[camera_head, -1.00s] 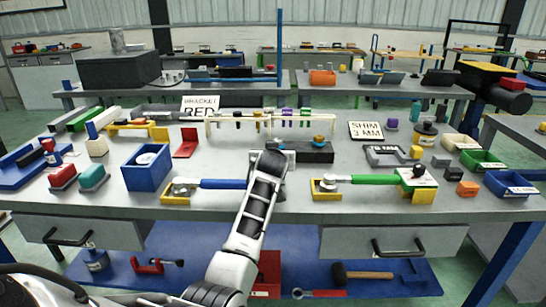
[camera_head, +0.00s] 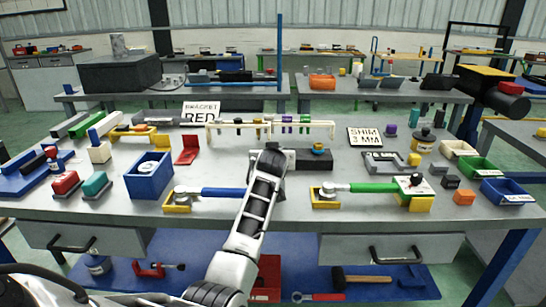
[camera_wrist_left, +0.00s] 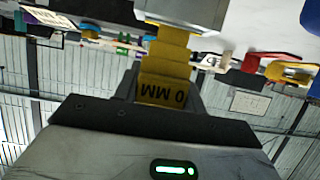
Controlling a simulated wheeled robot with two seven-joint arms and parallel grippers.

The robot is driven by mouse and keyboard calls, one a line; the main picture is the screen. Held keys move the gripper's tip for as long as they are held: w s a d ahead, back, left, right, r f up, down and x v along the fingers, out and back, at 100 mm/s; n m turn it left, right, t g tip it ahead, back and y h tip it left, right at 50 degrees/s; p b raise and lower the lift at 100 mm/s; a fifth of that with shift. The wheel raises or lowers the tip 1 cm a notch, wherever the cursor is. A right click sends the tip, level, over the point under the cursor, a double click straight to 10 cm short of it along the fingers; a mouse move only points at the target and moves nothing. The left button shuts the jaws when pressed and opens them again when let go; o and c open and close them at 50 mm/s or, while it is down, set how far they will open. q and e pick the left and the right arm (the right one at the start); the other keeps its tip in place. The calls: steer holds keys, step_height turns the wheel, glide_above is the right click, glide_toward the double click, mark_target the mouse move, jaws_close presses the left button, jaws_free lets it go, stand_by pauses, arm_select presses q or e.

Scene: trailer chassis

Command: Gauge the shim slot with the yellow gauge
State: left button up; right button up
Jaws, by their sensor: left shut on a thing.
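My left gripper (camera_wrist_left: 165,100) is shut on the yellow gauge (camera_wrist_left: 163,65), which bears partly covered "MM" lettering. In the left wrist view the gauge's far end meets a grey block (camera_wrist_left: 190,10) at the top edge. I cannot tell whether the gauge is in a slot there or only against it. In the head view my left arm reaches over the table and its wrist hides the jaws and the gauge. My right gripper is not in view.
A blue-handled tool (camera_head: 222,192) and a green-handled tool (camera_head: 375,187) rest on yellow supports either side of my arm. A white rack (camera_head: 215,128) stands behind. A "SHIM 3 MM" sign (camera_head: 365,137) is at the back right. A blue bin (camera_head: 149,178) stands left.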

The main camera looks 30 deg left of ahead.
arm_select(q)
steer(key=shift+r+p, duration=1.85)
steer(key=shift+r, duration=0.75)
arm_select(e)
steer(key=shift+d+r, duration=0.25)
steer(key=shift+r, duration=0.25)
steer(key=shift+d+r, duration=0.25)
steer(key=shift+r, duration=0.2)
